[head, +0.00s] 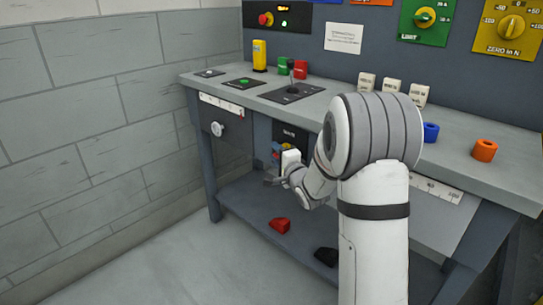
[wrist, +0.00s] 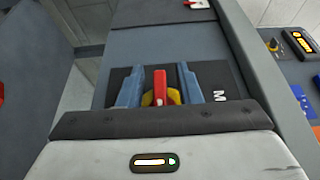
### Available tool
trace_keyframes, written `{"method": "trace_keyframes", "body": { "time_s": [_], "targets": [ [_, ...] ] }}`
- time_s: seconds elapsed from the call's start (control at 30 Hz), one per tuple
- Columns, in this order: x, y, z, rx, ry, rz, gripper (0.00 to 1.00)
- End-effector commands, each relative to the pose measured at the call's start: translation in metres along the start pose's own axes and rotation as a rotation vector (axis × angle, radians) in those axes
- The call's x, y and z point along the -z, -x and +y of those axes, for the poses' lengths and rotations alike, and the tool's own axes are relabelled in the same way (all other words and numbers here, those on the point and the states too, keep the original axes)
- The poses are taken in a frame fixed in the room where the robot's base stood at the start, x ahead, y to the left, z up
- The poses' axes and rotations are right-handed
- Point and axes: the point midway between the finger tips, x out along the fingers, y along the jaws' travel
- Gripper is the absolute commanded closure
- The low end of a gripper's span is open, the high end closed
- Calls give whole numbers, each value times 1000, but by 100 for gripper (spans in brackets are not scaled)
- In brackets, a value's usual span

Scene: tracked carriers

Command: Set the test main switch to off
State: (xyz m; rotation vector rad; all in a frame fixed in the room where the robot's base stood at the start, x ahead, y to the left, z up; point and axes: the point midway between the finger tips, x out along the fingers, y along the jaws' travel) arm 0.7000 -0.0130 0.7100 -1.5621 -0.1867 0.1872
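The main switch has a red handle (wrist: 160,86) on a yellow base (wrist: 148,99), set on a black plate (wrist: 222,76) with a white letter M in the wrist view. In the head view its dark plate (head: 291,134) is on the bench front under the worktop, partly hidden by my arm. My gripper (wrist: 161,76) has its two blue fingers apart, one on each side of the red handle, with a gap visible on both sides. In the head view my gripper (head: 274,158) is close in front of the plate. The handle's exact setting is hard to tell.
The worktop (head: 330,103) carries a joystick panel (head: 292,93), white blocks (head: 391,86), and blue (head: 430,132) and orange (head: 484,150) rings. A knob (head: 217,129) is on the bench front at left. A red piece (head: 280,225) and a black piece (head: 326,256) lie on the lower shelf.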

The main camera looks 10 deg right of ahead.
Motion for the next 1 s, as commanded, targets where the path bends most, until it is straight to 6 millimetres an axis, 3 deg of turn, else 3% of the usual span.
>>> {"method": "trace_keyframes", "body": {
  "time_s": [0.37,0.5,0.53,0.6,0.7,1.0],
  "targets": [
    [1,0,0,0,1,1,100],
    [1,0,0,0,1,1,100],
    [-28,-6,0,-1,-1,-8,100],
    [-11,-2,0,-2,2,-1,100],
    [-3,-1,-1,-11,6,1,100],
    [5,1,-6,-132,51,10,100]
  ]
}}
